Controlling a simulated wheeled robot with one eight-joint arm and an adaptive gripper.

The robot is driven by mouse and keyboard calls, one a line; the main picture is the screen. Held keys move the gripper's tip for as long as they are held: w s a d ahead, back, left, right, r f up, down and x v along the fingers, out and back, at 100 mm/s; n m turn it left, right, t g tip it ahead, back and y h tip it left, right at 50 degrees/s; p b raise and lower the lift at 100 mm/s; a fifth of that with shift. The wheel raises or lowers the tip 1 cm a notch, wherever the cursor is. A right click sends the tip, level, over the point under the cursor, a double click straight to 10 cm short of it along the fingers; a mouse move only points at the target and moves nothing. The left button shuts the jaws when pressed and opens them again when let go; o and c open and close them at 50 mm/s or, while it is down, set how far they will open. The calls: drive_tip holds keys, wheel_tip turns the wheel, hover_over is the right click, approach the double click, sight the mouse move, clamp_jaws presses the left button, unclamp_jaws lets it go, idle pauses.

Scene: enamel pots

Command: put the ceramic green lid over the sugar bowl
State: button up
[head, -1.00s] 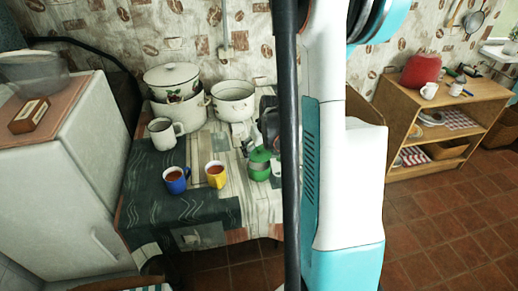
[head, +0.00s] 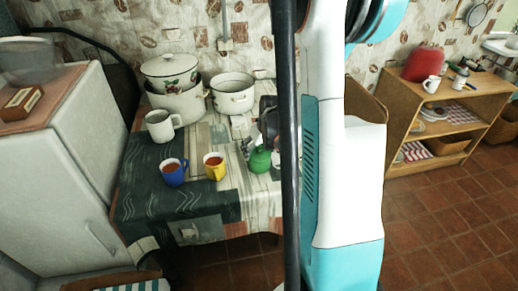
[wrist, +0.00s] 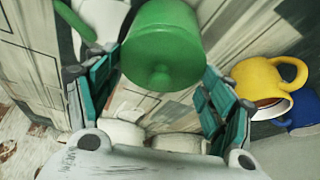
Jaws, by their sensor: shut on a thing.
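In the head view the green lid (head: 260,160) shows as one green shape low over the table, left of my dark column, with part of my gripper (head: 266,138) just above. I cannot make out the sugar bowl separately. Whether it is beneath the lid, and whether the two touch, I cannot tell.
A yellow mug (head: 214,167) and a blue mug (head: 173,173) of tea stand left of the lid. A white mug (head: 160,126), a lidded pot (head: 178,103) and an open white pot (head: 233,97) stand behind. The cloth-covered table front (head: 205,202) is clear.

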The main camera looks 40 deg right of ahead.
drive_tip(key=o, duration=1.1)
drive_tip(key=shift+o, duration=0.4)
drive_tip(key=shift+r+p, duration=2.45)
drive_tip(key=shift+r, duration=1.05)
drive_tip(key=shift+a, duration=0.1)
